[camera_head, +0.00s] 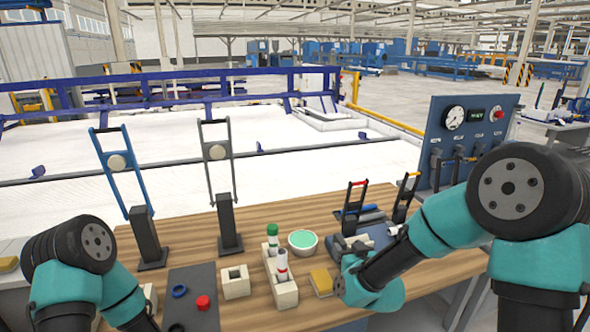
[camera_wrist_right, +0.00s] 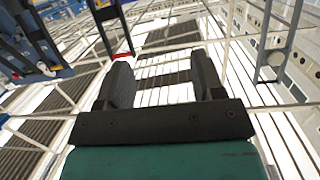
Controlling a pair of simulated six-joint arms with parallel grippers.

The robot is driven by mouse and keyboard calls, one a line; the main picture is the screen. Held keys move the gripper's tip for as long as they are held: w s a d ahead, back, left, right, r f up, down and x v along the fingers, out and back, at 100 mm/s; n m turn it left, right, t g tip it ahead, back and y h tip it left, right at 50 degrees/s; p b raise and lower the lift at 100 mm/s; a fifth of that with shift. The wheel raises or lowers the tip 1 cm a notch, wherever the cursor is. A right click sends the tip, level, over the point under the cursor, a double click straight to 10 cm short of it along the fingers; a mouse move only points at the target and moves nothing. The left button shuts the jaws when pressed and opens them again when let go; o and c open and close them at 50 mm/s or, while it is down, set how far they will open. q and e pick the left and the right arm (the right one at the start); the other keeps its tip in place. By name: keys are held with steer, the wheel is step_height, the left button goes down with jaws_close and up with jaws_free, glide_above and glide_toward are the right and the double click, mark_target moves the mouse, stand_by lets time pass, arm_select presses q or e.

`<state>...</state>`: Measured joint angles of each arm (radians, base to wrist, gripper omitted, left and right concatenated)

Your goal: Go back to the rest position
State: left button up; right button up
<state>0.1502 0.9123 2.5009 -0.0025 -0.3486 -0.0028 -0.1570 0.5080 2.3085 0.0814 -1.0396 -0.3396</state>
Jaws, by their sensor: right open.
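My right gripper (camera_head: 352,258) is in front of the pliers rack at the table's right side, partly hidden by its own wrist. In the right wrist view my right gripper (camera_wrist_right: 163,75) is open, with nothing between its two dark fingers. That view looks upward, past the fingers to the roof. My left arm is at the lower left of the head view, and its gripper is out of frame. A green-topped tube (camera_head: 272,235) and a red-banded white tube (camera_head: 282,264) stand in a beige block (camera_head: 285,294) left of the right gripper.
A yellow sponge (camera_head: 321,281) and a green-filled bowl (camera_head: 302,240) are close by the right gripper. Two tall stands and a gauge panel (camera_head: 468,130) rise behind.

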steer(key=s+d+f+m+g, duration=0.1)
steer(key=s+f+g, duration=0.35)
steer(key=f, duration=0.65)
steer(key=s+d+f+g, duration=0.1)
steer(key=s+f+g, duration=0.4)
steer(key=f, duration=0.7)
steer(key=s+f+m+g+y, duration=0.1)
steer(key=s+f+g, duration=0.4)
steer(key=s+f, duration=0.5)
steer(key=s+m, duration=0.1)
steer(key=s, duration=0.5)
steer(key=shift+s+g, duration=0.25)
steer(key=shift+g, duration=0.1)
